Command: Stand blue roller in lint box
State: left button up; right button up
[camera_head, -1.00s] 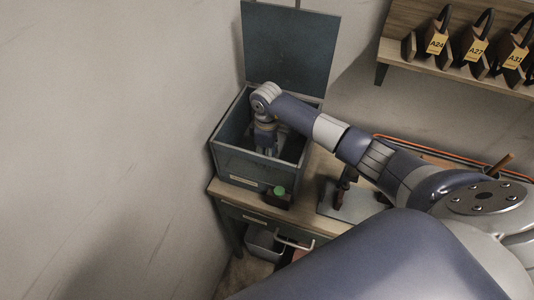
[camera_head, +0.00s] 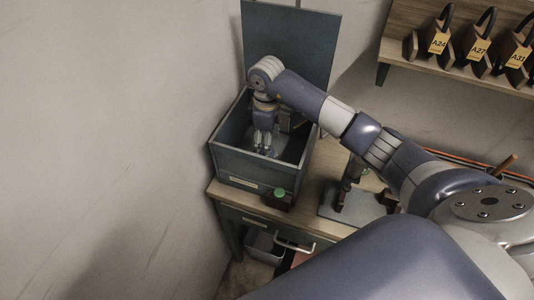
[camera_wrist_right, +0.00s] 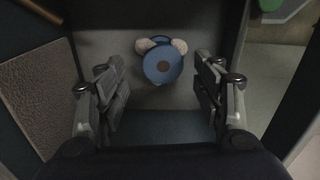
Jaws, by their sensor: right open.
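The box (camera_head: 245,165) is a dark blue-grey open box on the bench in the head view, its lid (camera_head: 290,45) raised at the back. My right gripper (camera_head: 264,142) points down inside the box's opening. In the right wrist view the blue roller (camera_wrist_right: 161,78) shows end-on as a round blue disc with a brown centre, which fits it standing upright on the box floor (camera_wrist_right: 110,45). Two pale rounded pieces sit at its far edge. My right gripper's fingers (camera_wrist_right: 160,88) are spread wide on either side, apart from the roller. My left gripper is not in view.
A small dark item with a green top (camera_head: 279,192) stands before the box. A shelf (camera_head: 455,75) with tagged holders is at upper right. A stand on a grey plate (camera_head: 345,207) is right of the box. A grey bin (camera_head: 263,246) is below the bench.

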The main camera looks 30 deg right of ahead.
notch_tip(320, 180, up, 5)
jog(key=shift+r+b, duration=0.1)
jog(key=shift+b, duration=0.25)
dwell(0.3)
